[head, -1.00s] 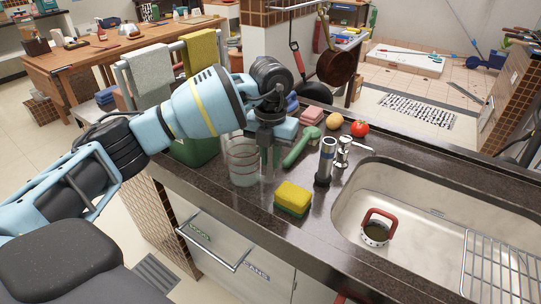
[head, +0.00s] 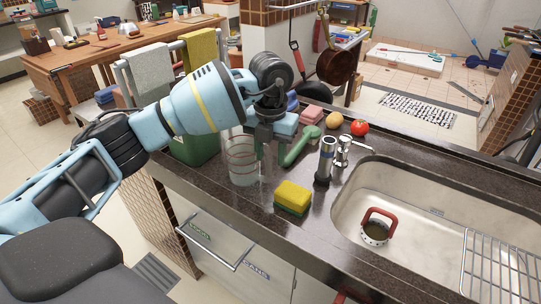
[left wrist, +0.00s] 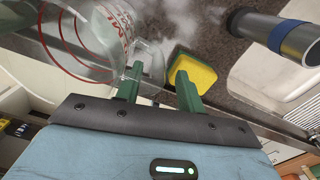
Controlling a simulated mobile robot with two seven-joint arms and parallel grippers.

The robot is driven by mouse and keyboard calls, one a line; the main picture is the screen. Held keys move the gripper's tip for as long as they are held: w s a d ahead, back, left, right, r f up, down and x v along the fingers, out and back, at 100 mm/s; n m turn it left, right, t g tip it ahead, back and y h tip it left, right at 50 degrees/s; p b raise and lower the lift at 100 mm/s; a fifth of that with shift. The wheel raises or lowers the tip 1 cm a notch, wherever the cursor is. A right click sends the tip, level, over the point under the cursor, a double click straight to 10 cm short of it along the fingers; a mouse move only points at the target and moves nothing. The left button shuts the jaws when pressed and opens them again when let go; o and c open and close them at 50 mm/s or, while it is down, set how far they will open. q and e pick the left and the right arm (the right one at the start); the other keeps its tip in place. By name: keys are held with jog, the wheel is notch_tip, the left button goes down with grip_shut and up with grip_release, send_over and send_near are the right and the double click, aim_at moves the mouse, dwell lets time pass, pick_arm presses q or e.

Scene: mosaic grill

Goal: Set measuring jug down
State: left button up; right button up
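The clear measuring jug (head: 241,165) with red markings stands upright on the dark counter, near its front edge and left of the sponge. It also shows at the upper left of the left wrist view (left wrist: 88,42). My left gripper (head: 268,152) is just right of the jug, pointing down at its handle side. In the left wrist view its two green fingers (left wrist: 158,72) stand apart, with the clear handle (left wrist: 160,62) between them and a visible gap. The handle is hard to make out through the glass. My right gripper is not in view.
A yellow-green sponge (head: 293,197) lies close to the right of the jug. The sink (head: 400,195) is at the right. Bare counter (head: 240,205) lies in front.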

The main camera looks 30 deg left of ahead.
pick_arm(q)
notch_tip(320, 180, up, 11)
dwell(0.4)
